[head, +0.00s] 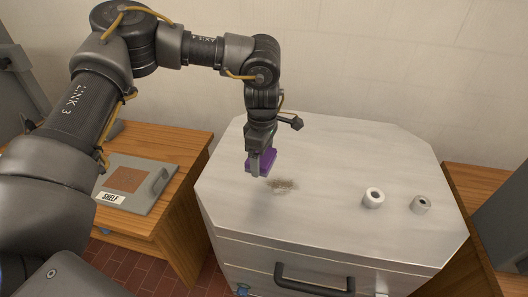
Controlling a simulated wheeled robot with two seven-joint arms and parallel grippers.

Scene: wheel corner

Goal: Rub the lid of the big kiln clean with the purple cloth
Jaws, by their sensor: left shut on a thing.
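The big kiln (340,150) has a pale, flat lid with cut corners, seen in the head view at the centre and right. A brownish smudge (282,185) lies on the left part of the lid. My left gripper (259,168) points down over the lid, just left of and behind the smudge. It is shut on the folded purple cloth (264,158), partly hidden by the fingers. I cannot tell whether the cloth touches the lid. My right gripper is not in view.
A dark handle (315,280) sticks out from the kiln's front. A grey board (137,183) labelled SHELF lies on the wooden table (185,150) at left.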

